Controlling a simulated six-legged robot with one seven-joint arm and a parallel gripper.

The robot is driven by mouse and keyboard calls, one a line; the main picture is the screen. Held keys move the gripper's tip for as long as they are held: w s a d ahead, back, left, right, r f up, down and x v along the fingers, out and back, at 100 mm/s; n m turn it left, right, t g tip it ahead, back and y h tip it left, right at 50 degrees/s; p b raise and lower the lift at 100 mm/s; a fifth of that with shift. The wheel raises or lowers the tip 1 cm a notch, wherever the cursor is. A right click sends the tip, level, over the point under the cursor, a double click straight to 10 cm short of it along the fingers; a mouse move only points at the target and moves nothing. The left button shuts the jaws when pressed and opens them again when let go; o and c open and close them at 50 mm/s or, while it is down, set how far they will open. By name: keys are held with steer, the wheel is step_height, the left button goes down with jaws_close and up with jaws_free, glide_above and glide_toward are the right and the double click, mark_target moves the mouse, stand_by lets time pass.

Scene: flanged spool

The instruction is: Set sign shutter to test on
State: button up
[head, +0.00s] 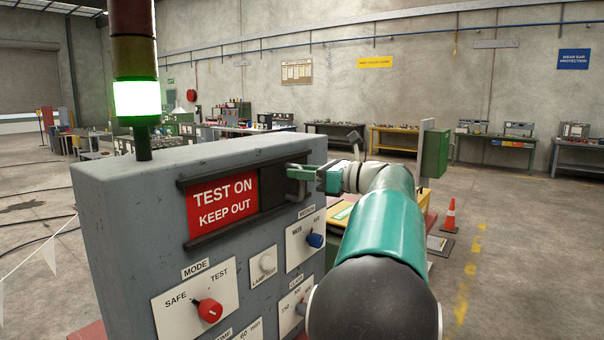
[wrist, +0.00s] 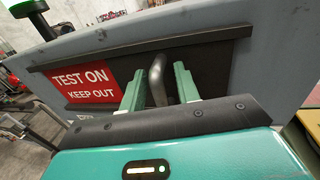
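The sign on the grey cabinet shows a red panel (head: 222,205) reading "TEST ON KEEP OUT"; it also shows in the wrist view (wrist: 84,80). The black shutter (head: 272,189) sits to the right of the red panel, between two dark rails, and does not cover the words. Its bent grey handle (wrist: 157,80) stands out from it. My gripper (wrist: 160,88) is at the handle, one green finger on each side, with gaps visible between fingers and handle. The gripper (head: 310,175) appears at the right end of the sign in the head view.
Below the sign are a red mode knob (head: 209,310), a white lamp-test button (head: 267,263) and a blue knob (head: 315,240). A stack light (head: 136,98) on the cabinet glows green. An orange cone (head: 450,215) stands on the floor at right, with benches behind.

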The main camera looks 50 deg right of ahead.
steer(key=v, duration=1.3)
steer(key=shift+s, duration=0.4)
steer(key=shift+w, duration=0.1)
